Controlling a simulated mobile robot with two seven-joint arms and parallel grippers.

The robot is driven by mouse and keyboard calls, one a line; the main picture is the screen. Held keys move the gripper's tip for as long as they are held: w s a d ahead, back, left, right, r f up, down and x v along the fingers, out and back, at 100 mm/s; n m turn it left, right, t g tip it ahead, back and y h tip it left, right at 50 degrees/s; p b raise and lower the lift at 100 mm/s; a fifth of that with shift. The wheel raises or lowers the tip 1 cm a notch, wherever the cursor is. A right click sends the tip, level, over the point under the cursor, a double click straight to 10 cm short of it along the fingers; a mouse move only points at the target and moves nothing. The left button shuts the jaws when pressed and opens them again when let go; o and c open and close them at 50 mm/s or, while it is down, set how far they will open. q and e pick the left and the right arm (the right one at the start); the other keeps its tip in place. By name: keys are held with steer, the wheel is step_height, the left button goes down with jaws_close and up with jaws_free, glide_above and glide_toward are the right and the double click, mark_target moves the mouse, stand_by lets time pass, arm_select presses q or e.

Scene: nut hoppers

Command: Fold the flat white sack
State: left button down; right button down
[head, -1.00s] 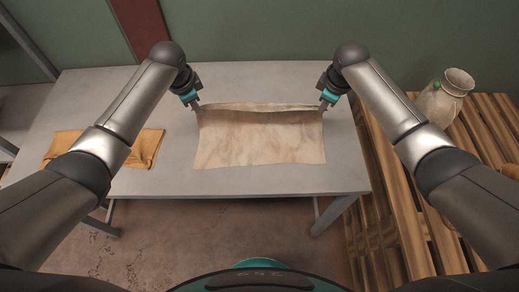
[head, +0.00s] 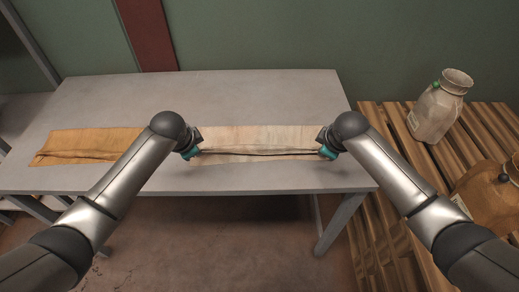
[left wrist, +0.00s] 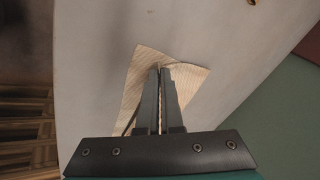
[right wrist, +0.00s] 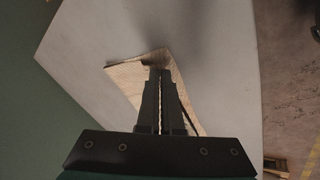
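The white sack (head: 258,136) lies on the grey table as a wide, cream-coloured strip, with a crease and a loose flap along its near side. My left gripper (head: 197,151) is at its left end and my right gripper (head: 322,151) at its right end. In the left wrist view the fingers (left wrist: 161,72) are closed with a thin line of pale cloth between them. In the right wrist view the fingers (right wrist: 160,74) are likewise closed on the cloth. The grippers and arms hide the sack's near corners.
A folded tan sack (head: 85,146) lies on the table (head: 230,95) to the left, close to my left arm. A slatted wooden pallet (head: 385,150) at the right holds a filled white sack (head: 436,112) and a filled brown sack (head: 490,195). The table's back is clear.

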arm_select(q)
steer(key=shift+s+f, duration=0.1)
steer(key=shift+f, duration=0.3)
arm_select(e)
steer(key=shift+s+f, duration=0.1)
steer(key=shift+f, duration=0.3)
